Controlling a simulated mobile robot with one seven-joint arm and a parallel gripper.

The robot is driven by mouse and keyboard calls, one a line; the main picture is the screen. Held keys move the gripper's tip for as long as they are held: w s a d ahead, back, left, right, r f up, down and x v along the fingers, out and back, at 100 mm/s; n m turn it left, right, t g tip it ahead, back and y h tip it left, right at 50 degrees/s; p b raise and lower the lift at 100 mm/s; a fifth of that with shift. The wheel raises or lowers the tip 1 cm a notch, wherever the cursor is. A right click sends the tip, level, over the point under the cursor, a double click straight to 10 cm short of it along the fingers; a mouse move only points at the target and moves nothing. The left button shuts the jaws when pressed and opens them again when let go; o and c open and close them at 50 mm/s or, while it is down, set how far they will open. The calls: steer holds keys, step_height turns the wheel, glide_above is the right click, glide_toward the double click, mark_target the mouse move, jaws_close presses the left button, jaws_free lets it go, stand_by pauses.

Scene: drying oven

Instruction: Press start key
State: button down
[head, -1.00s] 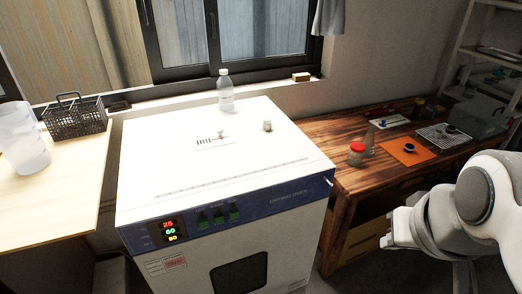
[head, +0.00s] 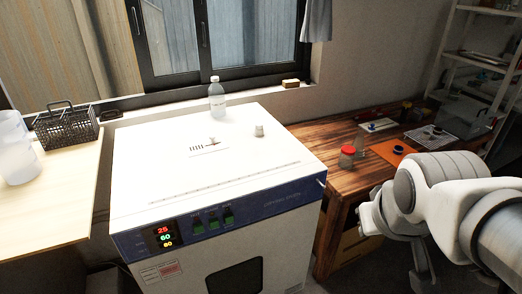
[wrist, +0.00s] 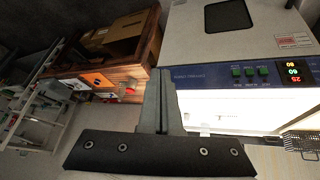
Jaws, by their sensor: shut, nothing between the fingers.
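The white drying oven (head: 220,165) stands in the middle of the head view. Its blue front panel (head: 275,206) carries a lit display (head: 164,237) reading 25, 60 and 80, and three green keys (head: 213,221) to the right of it. The key labels are too small to read. The wrist view shows the oven upside down, with the green keys (wrist: 249,71) and display (wrist: 293,72) to the right of my gripper (wrist: 161,75). My gripper is shut and empty, apart from the panel. In the head view my arm is at the right, clear of the oven.
A clear bottle (head: 217,98) and a small grey cap-like piece (head: 258,130) stand on the oven top. A wooden bench (head: 330,140) with a red-lidded jar (head: 347,156) is at the right. A pale table (head: 55,205) holds a black basket (head: 66,127) and plastic beakers (head: 18,155).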

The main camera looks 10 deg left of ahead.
mark_target(229, 218)
steer(key=w+a+f+n+b, duration=0.2)
steer(key=w+a+f+n, duration=0.25)
steer(key=w+f, duration=0.35)
steer(key=w+a+f+n+y+b, duration=0.1)
steer(key=a+f+n+y, duration=0.6)
steer(key=a+f, duration=0.9)
steer(key=a+b, duration=0.1)
steer(key=a, duration=0.1)
steer(key=shift+w+a+y, duration=0.15)
steer(key=shift+a+y, duration=0.25)
steer(key=shift+n, duration=0.25)
steer(key=w+a, duration=0.4)
steer(key=w, duration=0.3)
steer(key=shift+w+a, duration=0.25)
steer(key=shift+f, duration=0.1)
steer(key=shift+w+a, duration=0.2)
steer(key=shift+w, duration=0.15)
